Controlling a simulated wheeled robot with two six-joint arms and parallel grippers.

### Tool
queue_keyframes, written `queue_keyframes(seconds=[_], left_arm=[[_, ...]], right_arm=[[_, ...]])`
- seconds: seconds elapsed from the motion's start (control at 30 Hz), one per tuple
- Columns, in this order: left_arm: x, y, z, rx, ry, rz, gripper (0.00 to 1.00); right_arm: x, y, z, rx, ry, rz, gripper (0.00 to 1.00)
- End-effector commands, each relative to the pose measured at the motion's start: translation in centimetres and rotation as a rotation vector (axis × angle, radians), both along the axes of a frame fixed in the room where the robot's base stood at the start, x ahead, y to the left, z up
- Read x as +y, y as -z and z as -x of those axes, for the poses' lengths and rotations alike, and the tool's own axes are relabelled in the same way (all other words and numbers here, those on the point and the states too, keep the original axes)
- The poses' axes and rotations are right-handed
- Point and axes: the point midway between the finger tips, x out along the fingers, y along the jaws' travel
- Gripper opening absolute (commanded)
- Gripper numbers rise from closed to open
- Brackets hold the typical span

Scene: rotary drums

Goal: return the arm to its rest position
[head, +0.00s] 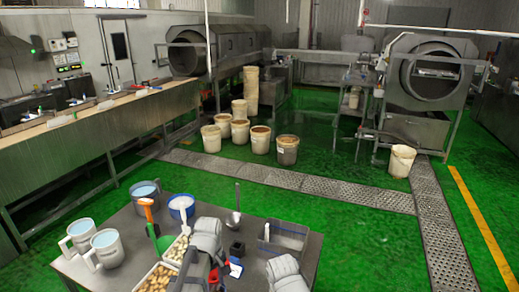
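Grey rounded shapes stand over the table's front part in the head view, one left of centre and one at the bottom edge right of centre. They look like parts of my arms. Dark pieces lie beside the left shape, but I cannot make out fingertips there or whether they are apart. No fingertips can be told at the right shape either. I see nothing clearly held.
Buckets (211,138) and drums (436,76) stand beyond; green floor between is open.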

Motion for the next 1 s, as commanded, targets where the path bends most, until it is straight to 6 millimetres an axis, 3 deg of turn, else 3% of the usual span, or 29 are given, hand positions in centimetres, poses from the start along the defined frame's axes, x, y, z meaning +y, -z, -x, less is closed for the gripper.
queue_keyframes(seconds=[0.03, 0.1, 0.3, 0.4, 0.6, 1.0], left_arm=[[-2.1, 3.1, 2.5, 0.008, 0.147, -0.008, 0.57], [-4.4, 5.1, 4.9, 0.023, 0.362, -0.018, 0.57], [-8.6, 9.1, 10.4, 0.06, 0.866, -0.041, 0.57], [-9.5, 10.0, 12.0, 0.075, 1.017, -0.048, 0.57], [-10.2, 10.2, 12.8, 0.085, 1.124, -0.052, 0.57], [-10.1, 10.1, 12.7, 0.084, 1.121, -0.052, 0.57]], right_arm=[[0.0, 3.2, 0.0, 0.0, -0.001, 0.0, 0.5], [0.0, 5.1, 0.0, -0.001, -0.003, 0.001, 0.5], [0.0, 9.1, 0.0, -0.001, -0.007, 0.001, 0.5], [0.0, 10.1, 0.0, -0.001, -0.008, 0.001, 0.5], [0.0, 10.4, 0.0, -0.001, -0.009, 0.001, 0.5], [0.0, 10.3, 0.0, -0.001, -0.008, 0.001, 0.5]])
